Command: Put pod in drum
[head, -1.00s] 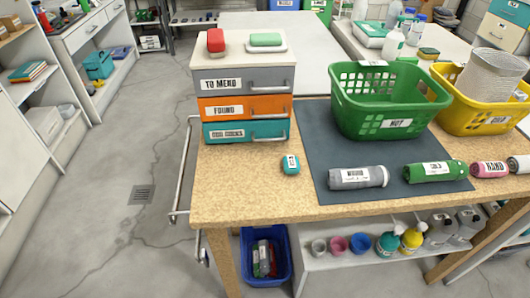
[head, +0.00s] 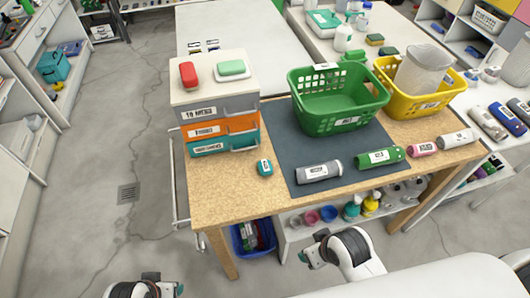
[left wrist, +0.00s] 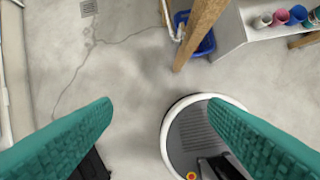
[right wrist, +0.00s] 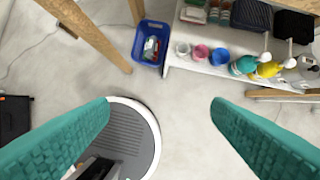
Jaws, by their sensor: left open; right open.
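No thing in view carries a label I can read as pod or drum. A small teal labelled piece (head: 264,167) lies on the wooden table left of the dark mat. A grey labelled cylinder (head: 319,172) and a green labelled cylinder (head: 380,158) lie on the mat's front. A green basket (head: 338,100) stands on the mat, and a yellow basket (head: 425,103) holding a whitish round container (head: 424,68) stands right of it. My left gripper (left wrist: 160,112) and right gripper (right wrist: 162,108) are open and empty, over the floor in front of the table.
A drawer unit (head: 222,130) stands at the table's left, with a red piece (head: 188,75) and a green piece (head: 232,68) on top. A pink roll (head: 422,149) lies at the right. A blue bin (right wrist: 150,42) sits below the table. Bare wood (head: 225,190) is free at front left.

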